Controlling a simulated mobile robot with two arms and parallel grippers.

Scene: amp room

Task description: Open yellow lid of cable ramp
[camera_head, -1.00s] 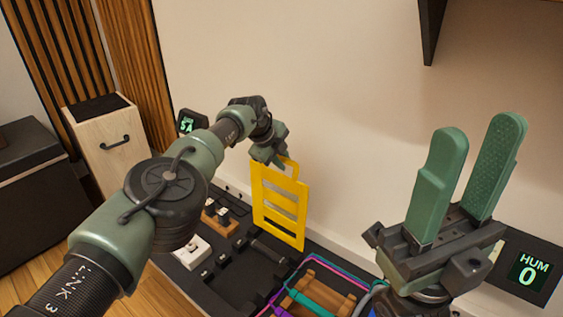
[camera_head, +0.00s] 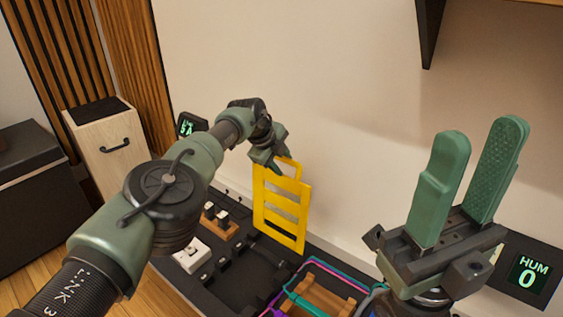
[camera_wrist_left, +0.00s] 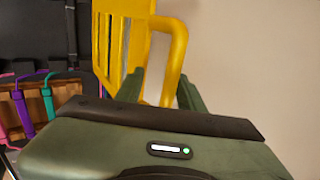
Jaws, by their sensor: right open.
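The yellow lid (camera_head: 283,238), a flat slotted panel with a loop handle at its top, stands raised and near upright at the back of the black cable ramp (camera_head: 243,285). My left gripper (camera_head: 276,168) is at the handle. In the left wrist view, the lid (camera_wrist_left: 135,8) rises ahead, and the handle's side bar passes between the two green fingers (camera_wrist_left: 160,90). The fingers are apart there; whether they press on the bar is unclear. My right gripper (camera_head: 465,185) is open and empty, pointing up at the right, away from the lid.
The wall is close behind the lid. A HUM display (camera_head: 532,274) is at the right, and a dark shelf bracket (camera_head: 430,30) is above.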

